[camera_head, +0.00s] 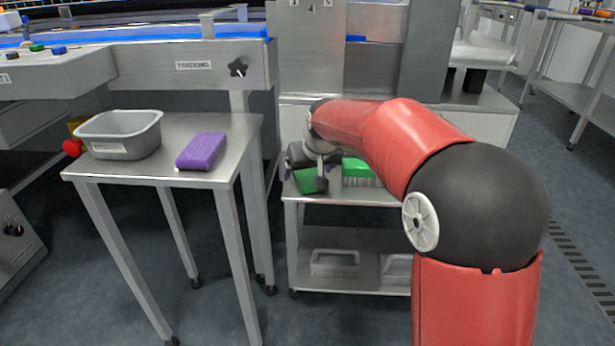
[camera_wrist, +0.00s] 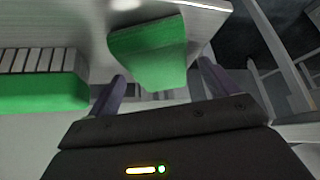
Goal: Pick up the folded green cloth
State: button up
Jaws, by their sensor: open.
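The folded green cloth (camera_head: 309,181) lies at the left front edge of the metal cart, partly hidden by my gripper (camera_head: 322,178) in the head view. In the wrist view the cloth (camera_wrist: 148,52) lies ahead of my gripper (camera_wrist: 162,82), with its near end between the two dark fingers. The fingers are apart, one at each side of the cloth, and hold nothing. I cannot tell how high they are above the cart top.
A green box or brush-like item (camera_head: 357,170) stands on the cart (camera_head: 291,196) right of the cloth; it also shows at left in the wrist view (camera_wrist: 42,92). A side table (camera_head: 190,125) holds a grey tub (camera_head: 120,143) and a purple sponge-like block (camera_head: 202,150).

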jog(key=shift+w+a+f, duration=0.1)
jog(key=shift+w+f, duration=0.1)
jog(key=shift+f, duration=0.1)
jog(key=c, duration=1.1)
jog(key=shift+c, duration=0.2)
jog(key=shift+r, duration=0.1)
